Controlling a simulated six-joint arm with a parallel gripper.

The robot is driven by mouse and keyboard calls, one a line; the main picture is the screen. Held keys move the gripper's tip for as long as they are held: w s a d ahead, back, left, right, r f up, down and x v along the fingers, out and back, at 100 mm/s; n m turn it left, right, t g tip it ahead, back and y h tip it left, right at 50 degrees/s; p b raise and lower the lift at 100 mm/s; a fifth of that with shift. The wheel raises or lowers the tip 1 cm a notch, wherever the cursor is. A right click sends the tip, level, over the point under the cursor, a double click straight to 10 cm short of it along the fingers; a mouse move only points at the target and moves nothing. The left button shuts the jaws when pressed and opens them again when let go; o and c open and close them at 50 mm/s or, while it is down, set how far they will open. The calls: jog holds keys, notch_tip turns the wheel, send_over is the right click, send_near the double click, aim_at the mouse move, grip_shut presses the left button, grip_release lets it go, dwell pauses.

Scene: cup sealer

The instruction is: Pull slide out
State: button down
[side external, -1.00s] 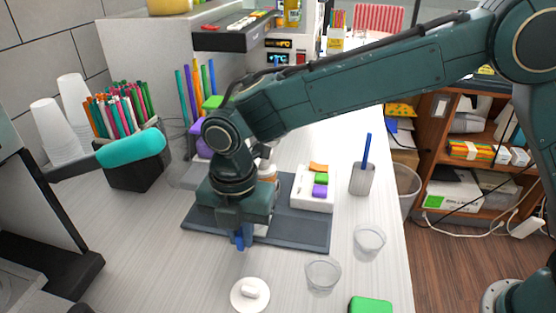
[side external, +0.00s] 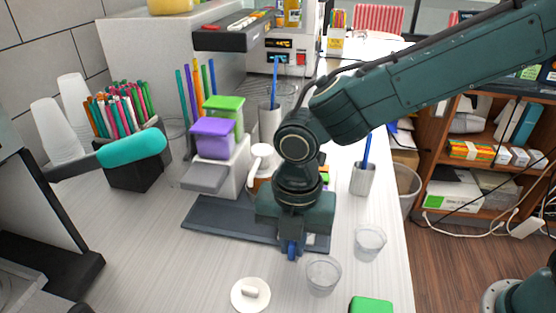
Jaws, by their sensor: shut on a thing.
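My gripper (side external: 292,252) is low over the front right part of a dark slab (side external: 215,220) on the white table. Its jaws are shut on a small blue piece, mostly hidden between them, so I cannot tell its full shape. I cannot pick out for certain which part is the slide. The sealer machine at the left edge has a black arm with a teal handle (side external: 130,148). A white stand (side external: 237,165) with a grey ledge (side external: 207,178) carries a purple-lidded box (side external: 212,142) and a green-lidded box (side external: 224,108).
Two clear cups (side external: 323,278) (side external: 370,243) stand close to my gripper's right. A round white lid (side external: 250,296) lies in front. A green block (side external: 370,306) is at the front edge. A pen holder (side external: 363,180) stands right. The table's left front is clear.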

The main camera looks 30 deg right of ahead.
jog(key=shift+s+d, duration=0.2)
jog(key=c, duration=1.5)
grip_release()
jog(key=shift+o, duration=0.2)
jog(key=shift+r, duration=0.4)
notch_tip(320, 180, up, 13)
